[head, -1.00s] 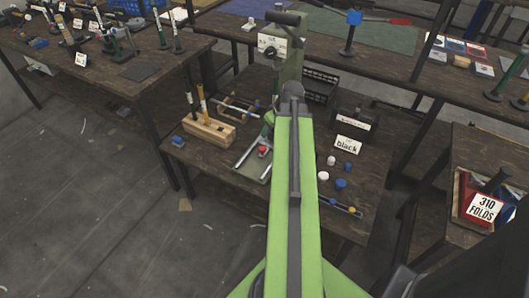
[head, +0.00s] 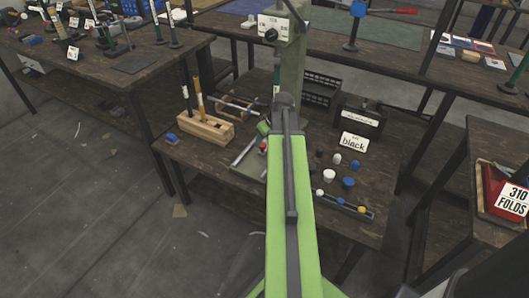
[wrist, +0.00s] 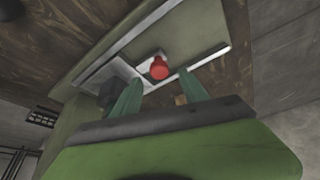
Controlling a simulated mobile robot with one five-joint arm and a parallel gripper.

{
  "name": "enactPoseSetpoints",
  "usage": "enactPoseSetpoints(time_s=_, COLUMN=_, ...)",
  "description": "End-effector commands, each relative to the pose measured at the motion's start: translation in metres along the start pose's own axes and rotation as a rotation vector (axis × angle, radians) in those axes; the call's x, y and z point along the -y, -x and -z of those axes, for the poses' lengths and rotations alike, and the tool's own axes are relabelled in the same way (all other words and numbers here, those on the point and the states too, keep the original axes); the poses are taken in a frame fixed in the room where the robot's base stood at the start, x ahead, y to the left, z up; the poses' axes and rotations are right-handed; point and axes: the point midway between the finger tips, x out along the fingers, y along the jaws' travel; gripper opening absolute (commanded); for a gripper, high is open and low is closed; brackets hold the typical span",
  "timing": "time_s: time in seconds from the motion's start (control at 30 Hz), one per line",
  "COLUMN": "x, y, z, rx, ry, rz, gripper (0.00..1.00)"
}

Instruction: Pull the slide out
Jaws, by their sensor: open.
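The rivet press has a grey-green column (head: 289,65) and a base plate with metal rails (head: 245,150). The slide carries a red knob (head: 263,147), which also shows in the wrist view (wrist: 159,69). There, the pale slide plate (wrist: 122,69) lies between two bright rails. My gripper (wrist: 159,77) is open, with its two green fingers apart; the red knob appears between and just beyond their tips. I cannot tell whether the fingers touch anything.
A wooden block with upright tools (head: 205,130) stands left of the press. A "black" sign (head: 354,143) and several white and blue caps (head: 348,182) lie to the right. A red bin marked "310 FOLDS" (head: 513,199) is at far right. The floor at left is mostly clear.

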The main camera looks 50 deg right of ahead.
Motion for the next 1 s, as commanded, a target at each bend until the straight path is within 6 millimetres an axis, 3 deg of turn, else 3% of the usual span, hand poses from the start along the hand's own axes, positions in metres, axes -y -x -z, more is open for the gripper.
enactPoseSetpoints(time_s=0.03, x=-0.001, y=-0.021, z=-0.003, rx=0.000, ry=0.001, rz=0.000, gripper=0.51)
enactPoseSetpoints(time_s=0.13, x=0.000, y=-0.033, z=-0.002, rx=0.000, ry=0.000, rz=0.000, gripper=0.51)
enactPoseSetpoints(time_s=0.47, x=0.000, y=-0.035, z=0.000, rx=0.000, ry=-0.001, rz=0.000, gripper=0.51)
enactPoseSetpoints(time_s=0.87, x=0.000, y=-0.035, z=0.000, rx=0.000, ry=-0.001, rz=0.000, gripper=0.00)
enactPoseSetpoints(time_s=1.0, x=0.000, y=-0.035, z=0.000, rx=0.000, ry=-0.001, rz=0.000, gripper=0.00)
